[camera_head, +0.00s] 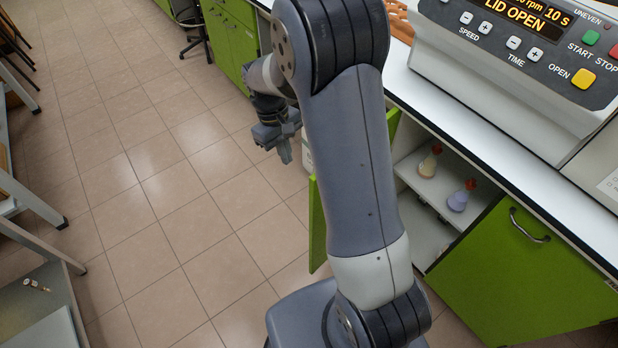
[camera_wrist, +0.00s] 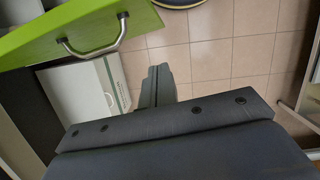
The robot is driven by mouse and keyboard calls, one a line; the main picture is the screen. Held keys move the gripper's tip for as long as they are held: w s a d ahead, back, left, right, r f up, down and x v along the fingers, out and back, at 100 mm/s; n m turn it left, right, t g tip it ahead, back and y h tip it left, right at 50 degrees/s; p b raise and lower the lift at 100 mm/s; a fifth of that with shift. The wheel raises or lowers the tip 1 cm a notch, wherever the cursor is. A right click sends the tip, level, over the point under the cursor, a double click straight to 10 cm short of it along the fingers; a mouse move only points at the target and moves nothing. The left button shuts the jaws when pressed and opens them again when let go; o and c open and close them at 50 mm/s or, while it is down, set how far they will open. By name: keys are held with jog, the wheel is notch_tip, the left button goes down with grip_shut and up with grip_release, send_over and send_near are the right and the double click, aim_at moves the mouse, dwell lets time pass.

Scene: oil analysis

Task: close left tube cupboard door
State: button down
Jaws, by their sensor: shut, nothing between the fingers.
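The left cupboard door is a green panel that stands open, swung out from the cupboard under the counter. In the head view its near part (camera_head: 317,228) shows left of my arm, and my arm hides its middle. In the wrist view the door (camera_wrist: 105,18) fills the upper left, with its metal handle (camera_wrist: 92,48) facing me. My gripper (camera_head: 286,156) is shut and empty, pointing down on the outer side of the door, apart from it. Its fingers (camera_wrist: 157,88) show together in the wrist view, right of and below the handle.
The cupboard interior (camera_head: 425,205) is exposed, with two red-capped flasks, one yellowish (camera_head: 429,164) and one purple (camera_head: 459,198). The right door (camera_head: 525,270) is closed. A centrifuge (camera_head: 510,75) stands on the counter. A white box (camera_wrist: 85,95) stands below the door. Tiled floor at left is clear.

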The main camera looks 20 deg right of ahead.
jog(key=s+d+f, duration=0.2)
jog(key=s+f, duration=0.3)
jog(key=f, duration=0.4)
jog(key=shift+s+d+p, duration=0.3)
jog(key=shift+s, duration=0.05)
